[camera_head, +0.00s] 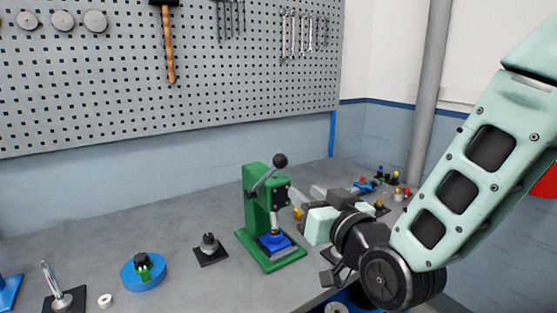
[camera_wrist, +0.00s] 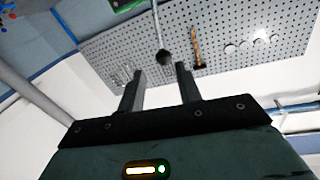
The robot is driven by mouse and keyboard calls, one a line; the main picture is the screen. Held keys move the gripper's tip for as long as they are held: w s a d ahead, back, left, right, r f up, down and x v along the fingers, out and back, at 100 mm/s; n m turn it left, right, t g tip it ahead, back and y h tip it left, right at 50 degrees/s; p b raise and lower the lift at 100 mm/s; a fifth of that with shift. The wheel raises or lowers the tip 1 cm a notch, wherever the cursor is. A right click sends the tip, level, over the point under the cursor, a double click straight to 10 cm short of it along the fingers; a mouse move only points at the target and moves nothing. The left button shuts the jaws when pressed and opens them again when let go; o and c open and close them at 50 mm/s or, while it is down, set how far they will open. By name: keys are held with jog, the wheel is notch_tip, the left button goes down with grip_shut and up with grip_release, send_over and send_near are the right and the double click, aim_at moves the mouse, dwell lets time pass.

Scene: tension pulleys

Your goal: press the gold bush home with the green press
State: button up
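The green press (camera_head: 256,210) stands on the bench, with its lever up and a black ball knob (camera_head: 280,160) at the lever's end. A blue block (camera_head: 274,242) sits on its base below the ram. I cannot make out the gold bush clearly at the ram. My gripper (camera_head: 313,197) is just right of the press, lower than the knob in the picture. In the wrist view my gripper (camera_wrist: 160,72) has its two fingers apart with nothing held. The knob (camera_wrist: 163,57) and lever rod show beyond the fingertips, in line with the gap.
Left of the press are a dark plate with a grey post (camera_head: 209,246), a blue round fixture (camera_head: 143,272) and a white ring (camera_head: 105,300). Small coloured parts (camera_head: 383,180) stand at the back right. A pegboard (camera_head: 130,80) hangs behind. The bench between fixtures is clear.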

aim_at(274, 168)
jog(key=p+x, duration=0.6)
jog(key=x, duration=0.9)
jog(key=shift+a, duration=0.2)
grip_shut()
